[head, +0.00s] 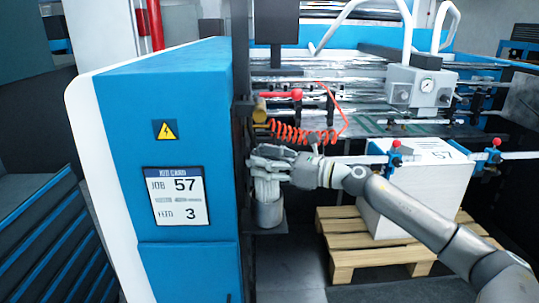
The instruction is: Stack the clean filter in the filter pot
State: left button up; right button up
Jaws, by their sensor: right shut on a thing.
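In the head view my right gripper (270,160) reaches in from the right and is shut on the clean filter (266,188), a pale upright cylinder. The filter hangs below the fingers, and its lower end meets the mouth of the filter pot (269,214). The pot is a grey, round cup on the machine's side, right of the blue panel. The filter looks upright and partly inside the pot; how deep it sits is hidden by the pot wall. My left gripper is not in view.
The blue machine housing (190,120) stands close on the left of the pot. A coiled orange hose (305,135) hangs just above my gripper. A paper stack (415,195) on a wooden pallet (385,250) is at the right, under my right arm.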

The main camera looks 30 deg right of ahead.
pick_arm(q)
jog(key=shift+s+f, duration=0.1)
pick_arm(e)
jog(key=shift+f, duration=0.25)
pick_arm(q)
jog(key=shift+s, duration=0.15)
pick_arm(e)
jog(key=shift+a, duration=0.1)
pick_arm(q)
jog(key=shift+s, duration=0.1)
pick_arm(e)
jog(key=o, duration=1.6)
notch_tip(320, 180, up, 7)
jog(key=p, duration=0.4)
jog(key=shift+r, duration=0.1)
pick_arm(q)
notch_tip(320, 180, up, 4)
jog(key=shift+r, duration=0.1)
